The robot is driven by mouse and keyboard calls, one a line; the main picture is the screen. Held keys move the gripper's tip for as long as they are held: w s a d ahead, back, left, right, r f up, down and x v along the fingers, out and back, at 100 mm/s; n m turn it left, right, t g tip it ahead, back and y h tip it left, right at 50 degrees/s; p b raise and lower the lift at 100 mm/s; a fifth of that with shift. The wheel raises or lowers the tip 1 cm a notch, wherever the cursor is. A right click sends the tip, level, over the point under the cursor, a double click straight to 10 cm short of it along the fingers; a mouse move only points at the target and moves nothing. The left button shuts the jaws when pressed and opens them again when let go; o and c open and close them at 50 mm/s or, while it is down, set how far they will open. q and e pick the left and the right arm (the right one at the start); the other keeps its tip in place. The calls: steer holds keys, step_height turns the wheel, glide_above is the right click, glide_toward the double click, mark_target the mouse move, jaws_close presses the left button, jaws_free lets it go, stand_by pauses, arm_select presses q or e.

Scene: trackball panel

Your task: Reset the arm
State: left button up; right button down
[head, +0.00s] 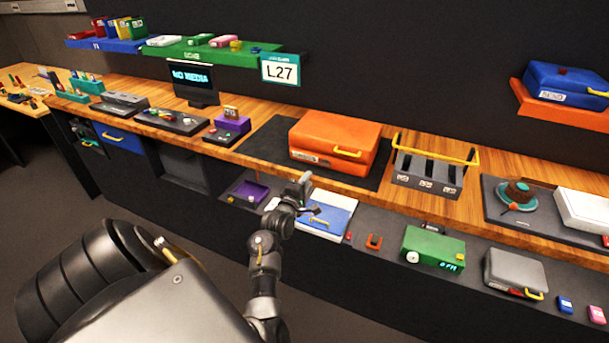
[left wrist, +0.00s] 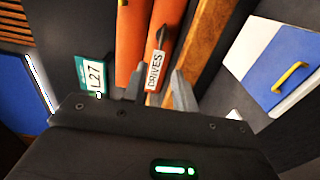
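My left arm rises from the bottom middle of the head view. Its gripper (head: 306,190) is in the air in front of the bench edge, by the orange case (head: 335,137). In the left wrist view the two fingers of the left gripper (left wrist: 160,88) stand apart with nothing between them. The orange case's "DRIVES" label (left wrist: 154,72) shows behind them, apart from the fingers. My right gripper is not in view. A dark control panel (head: 170,121) lies on the bench at the left, away from the gripper.
The wooden bench (head: 400,200) runs across the view. A grey divided holder with a yellow handle (head: 428,172) stands right of the orange case. Below are a blue-and-white case (head: 325,220) close to the gripper, and a green box (head: 434,247). The floor (head: 60,215) at left is clear.

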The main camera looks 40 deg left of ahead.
arm_select(q)
steer(key=shift+v, duration=0.85)
steer(key=w+d+f+m+g+h, duration=0.1)
steer(key=d+f+m+g+h, duration=0.1)
steer(key=d+f+m, duration=0.5)
steer(key=w+d+f+m+g+h, duration=0.15)
steer(key=f+m, duration=0.25)
steer(key=f, duration=0.7)
steer(key=s+d+f+m+g+h, duration=0.1)
steer(key=s+d+f+m+g, duration=0.15)
steer(key=s+d+f, duration=0.4)
steer(key=s+d+f+m+g+h, duration=0.1)
steer(key=s+d+f+m, duration=0.2)
steer(key=f, duration=0.6)
steer(key=s+d+f+m+g, duration=0.25)
steer(key=s+f, duration=0.45)
steer(key=s, duration=0.4)
steer(key=s+d+f+m+g, duration=0.2)
steer(key=s+f+m+g, duration=0.1)
steer(key=s+f, duration=0.65)
steer(key=s+f+m+g, duration=0.2)
steer(key=s+g, duration=0.1)
steer(key=s, duration=2)
steer(key=shift+d+h, duration=0.15)
steer(key=shift+h, duration=0.2)
